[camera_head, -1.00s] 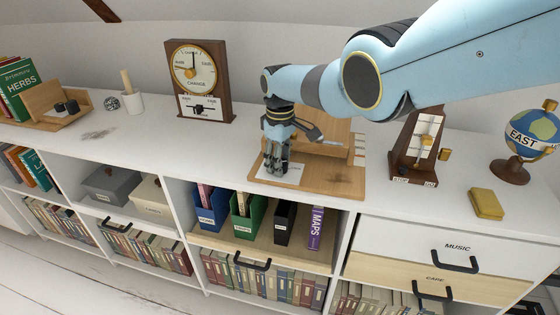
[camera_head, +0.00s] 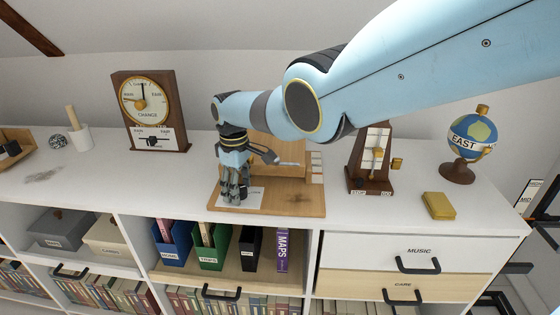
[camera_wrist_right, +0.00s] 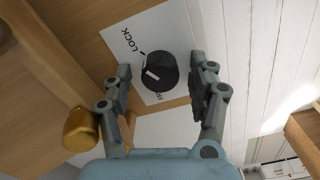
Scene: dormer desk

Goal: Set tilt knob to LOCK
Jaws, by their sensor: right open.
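The tilt knob (camera_wrist_right: 160,70) is a round black knob with a white mark on its side, set on a white label plate in the right wrist view. The plate reads LOCK (camera_wrist_right: 126,39) at its upper left; a second word below the knob is partly hidden. I cannot tell for sure where the knob points. My right gripper (camera_wrist_right: 161,76) is open, one finger on each side of the knob; contact is not clear. In the head view my right gripper (camera_head: 235,190) is over the wooden stand (camera_head: 290,201) and hides most of the knob. My left gripper is not in view.
A brass-coloured knob (camera_wrist_right: 80,130) is near the left finger in the wrist view. A clock-like dial box (camera_head: 148,112) stands left of the stand. A metronome (camera_head: 371,158), a yellow block (camera_head: 438,205) and a globe (camera_head: 471,137) stand to the right.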

